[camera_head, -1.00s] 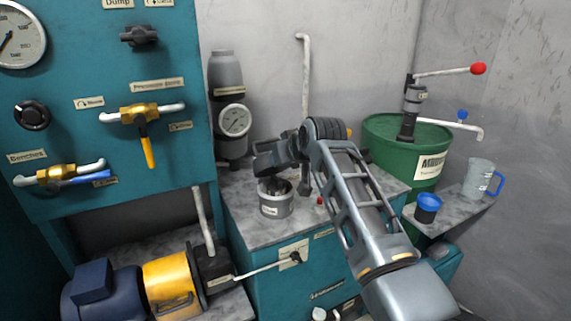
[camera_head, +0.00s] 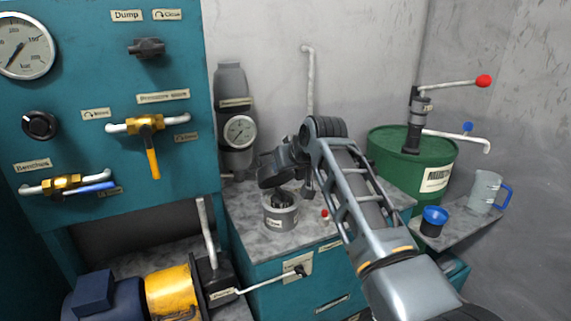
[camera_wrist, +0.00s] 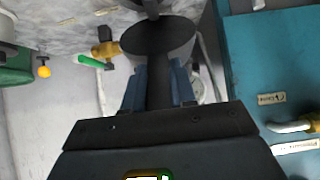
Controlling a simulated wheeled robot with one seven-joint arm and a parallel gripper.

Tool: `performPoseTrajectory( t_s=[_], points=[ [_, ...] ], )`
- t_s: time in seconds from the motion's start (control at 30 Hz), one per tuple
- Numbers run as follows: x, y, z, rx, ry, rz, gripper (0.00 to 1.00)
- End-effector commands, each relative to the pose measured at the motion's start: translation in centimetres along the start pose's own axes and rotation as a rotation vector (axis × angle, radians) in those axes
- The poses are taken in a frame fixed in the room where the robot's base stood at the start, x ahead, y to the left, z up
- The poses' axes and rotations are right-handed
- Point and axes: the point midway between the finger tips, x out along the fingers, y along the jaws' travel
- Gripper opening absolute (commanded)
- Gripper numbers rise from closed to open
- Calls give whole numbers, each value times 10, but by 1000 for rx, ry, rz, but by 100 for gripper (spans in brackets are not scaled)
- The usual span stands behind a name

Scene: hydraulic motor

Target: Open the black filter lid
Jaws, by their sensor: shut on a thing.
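A grey round filter pot (camera_head: 280,218) stands on the bench with its top uncovered and dark parts showing inside. The black filter lid (camera_head: 271,180) is tilted just above the pot. My gripper (camera_head: 283,163) is at the lid, above the pot. In the wrist view, the blue-grey fingers of my gripper (camera_wrist: 159,84) are shut on a black stem that leads to the lid's dark round disc (camera_wrist: 157,38). My gripper hides part of the lid in the head view. I cannot tell whether the lid is still joined to the pot.
The teal panel with valves (camera_head: 110,110) rises at the left. A grey cylinder with a gauge (camera_head: 238,130) and a bent white pipe (camera_head: 308,85) stand behind the pot. A green drum (camera_head: 400,160), a blue-lidded cup (camera_head: 433,222) and a jug (camera_head: 484,190) stand at the right.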

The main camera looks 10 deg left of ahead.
Motion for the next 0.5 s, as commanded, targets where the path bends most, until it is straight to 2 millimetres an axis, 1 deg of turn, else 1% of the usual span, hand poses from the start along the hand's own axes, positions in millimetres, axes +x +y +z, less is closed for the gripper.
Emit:
performPoseTrajectory(
  t_s=[0.03, 0.4, 0.43, 0.5],
  points=[
    [-4, -6, -26, 1, 89, -2, 0],
    [-4, -6, -26, 0, 89, -2, 0],
    [-4, -6, -26, 0, 89, -1, 27],
    [-4, -6, -26, 0, 89, -1, 34]
  ],
)
